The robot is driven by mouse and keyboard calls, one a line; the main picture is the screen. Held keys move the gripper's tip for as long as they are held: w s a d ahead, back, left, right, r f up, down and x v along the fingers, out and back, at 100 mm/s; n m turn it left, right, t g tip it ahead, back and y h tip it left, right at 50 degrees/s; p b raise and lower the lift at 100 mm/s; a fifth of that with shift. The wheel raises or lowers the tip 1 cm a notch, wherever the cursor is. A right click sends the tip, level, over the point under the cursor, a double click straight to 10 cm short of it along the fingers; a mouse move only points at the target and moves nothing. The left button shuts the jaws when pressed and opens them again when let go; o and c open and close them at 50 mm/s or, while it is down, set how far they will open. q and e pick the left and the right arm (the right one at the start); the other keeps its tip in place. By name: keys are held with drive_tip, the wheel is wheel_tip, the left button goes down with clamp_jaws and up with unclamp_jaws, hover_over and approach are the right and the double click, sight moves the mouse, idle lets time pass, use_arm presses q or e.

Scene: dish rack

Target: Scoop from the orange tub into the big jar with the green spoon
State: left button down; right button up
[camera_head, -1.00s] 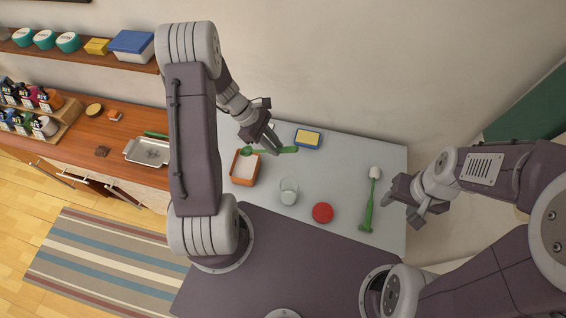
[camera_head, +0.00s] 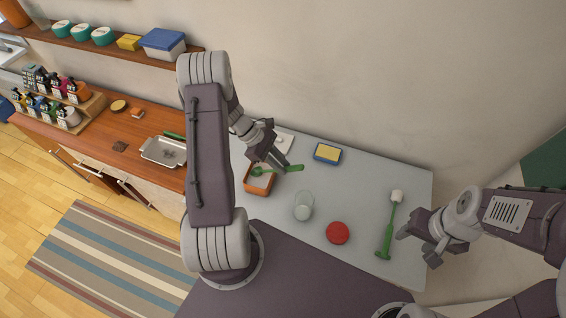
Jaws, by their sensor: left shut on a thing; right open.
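The orange tub (camera_head: 257,189) stands at the left of the grey table, with pale contents, partly covered by my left arm. My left gripper (camera_head: 281,166) is shut on the handle of the green spoon (camera_head: 292,168). The spoon's bowl is to the left, over the tub; I cannot tell whether it touches the contents. The big jar (camera_head: 303,206) is clear, stands upright right of the tub, and has white contents low inside. My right gripper (camera_head: 419,243) is open and empty, at the table's right edge.
A red lid (camera_head: 338,233) lies right of the jar. A green-handled brush (camera_head: 390,226) lies near my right gripper. A blue dish with a yellow sponge (camera_head: 327,153) sits at the back. A metal tray (camera_head: 163,151) is on the wooden counter.

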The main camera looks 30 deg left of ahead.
sight(296, 166)
use_arm(q)
drive_tip(key=f+b, duration=0.1)
drive_tip(key=f, duration=0.1)
drive_tip(key=f+b, duration=0.1)
drive_tip(key=f, duration=0.1)
drive_tip(key=shift+a, duration=0.2)
drive_tip(key=r+p, duration=0.3)
drive_tip(key=r, duration=0.1)
drive_tip(key=r+p, duration=0.4)
drive_tip(key=shift+d+r, duration=0.2)
drive_tip(key=shift+r, duration=0.1)
drive_tip(key=d+f+y+p, duration=0.2)
drive_tip(key=d+y, duration=0.1)
drive_tip(key=shift+w+d+y, duration=0.1)
drive_tip(key=shift+d+y, duration=0.1)
drive_tip(key=shift+y, duration=0.1)
drive_tip(key=y+p, duration=0.1)
drive_tip(key=d+f+p, duration=0.1)
drive_tip(key=p, duration=0.1)
drive_tip(key=shift+w+d+g+y, duration=0.15)
drive_tip(key=shift+d+g+y, duration=0.15)
drive_tip(key=shift+y, duration=0.1)
drive_tip(key=shift+d+f+y+p, duration=0.2)
drive_tip(key=shift+f+y+p, duration=0.15)
drive_tip(key=shift+p, duration=0.25)
drive_tip(key=shift+a+f, duration=0.15)
drive_tip(key=shift+f, duration=0.1)
use_arm(e)
wheel_tip(296, 166, up, 10)
drive_tip(key=shift+r, duration=0.2)
